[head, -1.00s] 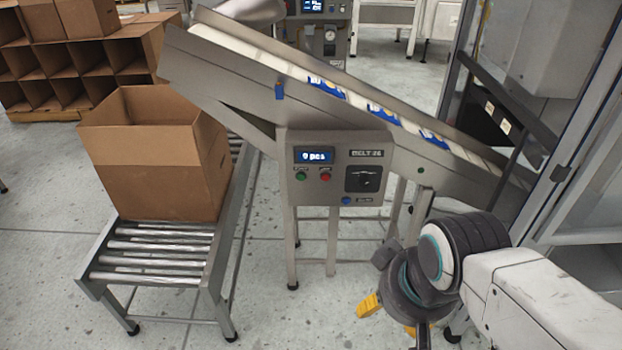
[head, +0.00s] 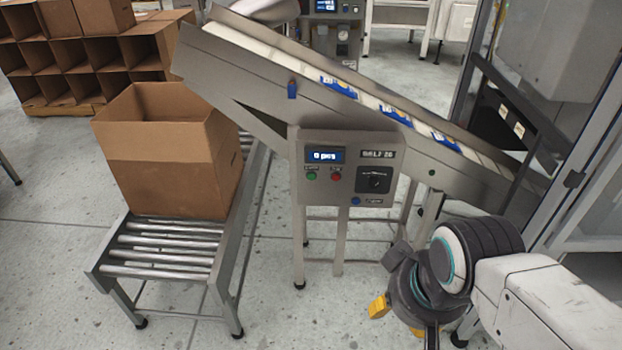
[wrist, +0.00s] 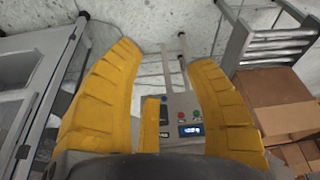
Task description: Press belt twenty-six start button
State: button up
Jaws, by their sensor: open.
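The control box (head: 345,168) labelled belt 26 is mounted on the side of the inclined conveyor. It has a blue-lit display reading 0 pcs, a green button (head: 311,176), a red button (head: 336,176), a black dial (head: 374,180) and a blue button (head: 356,201). In the wrist view the box shows upside down between my fingers, with the green button (wrist: 181,125) and the red button (wrist: 181,115) visible. My gripper (wrist: 165,75) is open and empty, its yellow fingers spread. In the head view it is low at the right, apart from the box and mostly hidden behind my wrist.
An open cardboard box (head: 170,170) stands on a roller table (head: 160,262) to the left of the control box. The inclined conveyor (head: 300,80) carries blue-and-white packs. A glass-panelled frame (head: 580,140) stands close on the right.

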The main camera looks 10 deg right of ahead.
grip_shut()
dwell(0.8)
jog(key=c, duration=0.8)
grip_release()
